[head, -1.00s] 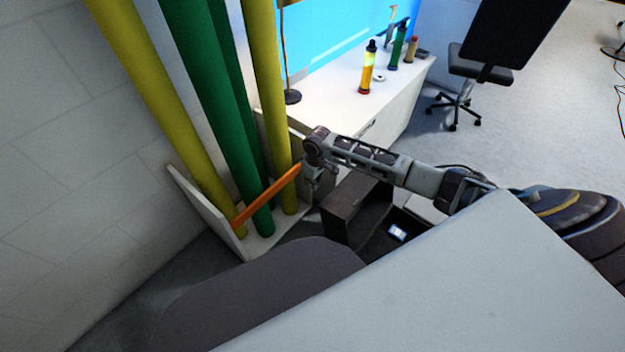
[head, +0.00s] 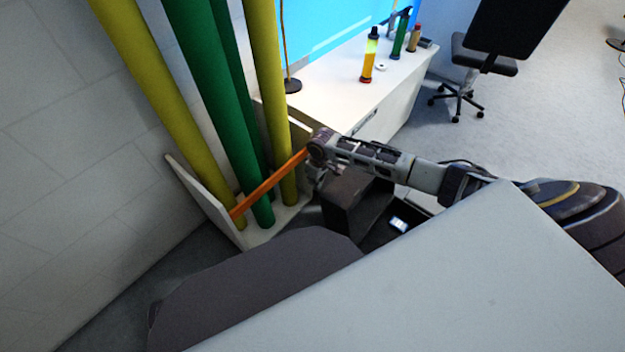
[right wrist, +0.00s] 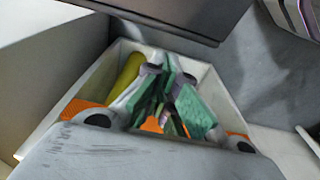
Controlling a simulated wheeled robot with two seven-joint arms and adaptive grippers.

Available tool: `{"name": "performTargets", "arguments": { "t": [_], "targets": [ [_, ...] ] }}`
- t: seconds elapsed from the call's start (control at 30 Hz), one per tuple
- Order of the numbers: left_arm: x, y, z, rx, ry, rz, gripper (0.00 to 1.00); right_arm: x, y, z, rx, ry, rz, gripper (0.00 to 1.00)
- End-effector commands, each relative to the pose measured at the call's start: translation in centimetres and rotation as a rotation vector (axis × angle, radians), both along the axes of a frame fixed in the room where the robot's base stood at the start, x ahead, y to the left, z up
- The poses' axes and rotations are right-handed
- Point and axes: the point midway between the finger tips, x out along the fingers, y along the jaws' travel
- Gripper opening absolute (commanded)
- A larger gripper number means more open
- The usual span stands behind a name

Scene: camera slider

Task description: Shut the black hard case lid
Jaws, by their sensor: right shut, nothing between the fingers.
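The black hard case (head: 352,208) is on the floor beside the white desk. Its lid appears to stand open and tilted, and a small white item shows in the dark part to its right. My right gripper (head: 326,172) is at the upper left edge of the case, close to the raised lid; I cannot tell whether it touches it. In the right wrist view my right gripper (right wrist: 164,92) is shut and empty, in front of the tube rack. A dark panel at the top there looks like the lid (right wrist: 165,14). My left gripper is not in view.
A white rack (head: 205,200) holds yellow and green tubes (head: 207,100) behind an orange bar (head: 268,184), close left of my right gripper. The white desk (head: 325,98) carries several bottles and stands behind the case. An office chair (head: 484,62) is farther right.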

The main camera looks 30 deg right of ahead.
Motion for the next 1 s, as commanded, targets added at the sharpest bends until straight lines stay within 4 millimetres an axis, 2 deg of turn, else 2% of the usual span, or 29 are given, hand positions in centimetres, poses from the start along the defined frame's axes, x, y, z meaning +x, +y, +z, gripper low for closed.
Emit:
{"name": "performTargets", "arguments": {
  "t": [0.33, 1.0],
  "targets": [
    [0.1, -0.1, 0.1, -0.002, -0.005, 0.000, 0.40, -1.6, -0.7, 0.4, 0.000, 0.000, 0.001, 0.00],
    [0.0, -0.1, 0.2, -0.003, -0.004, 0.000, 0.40, -1.8, -0.6, 0.5, 0.001, -0.003, 0.000, 0.00]
  ]
}}
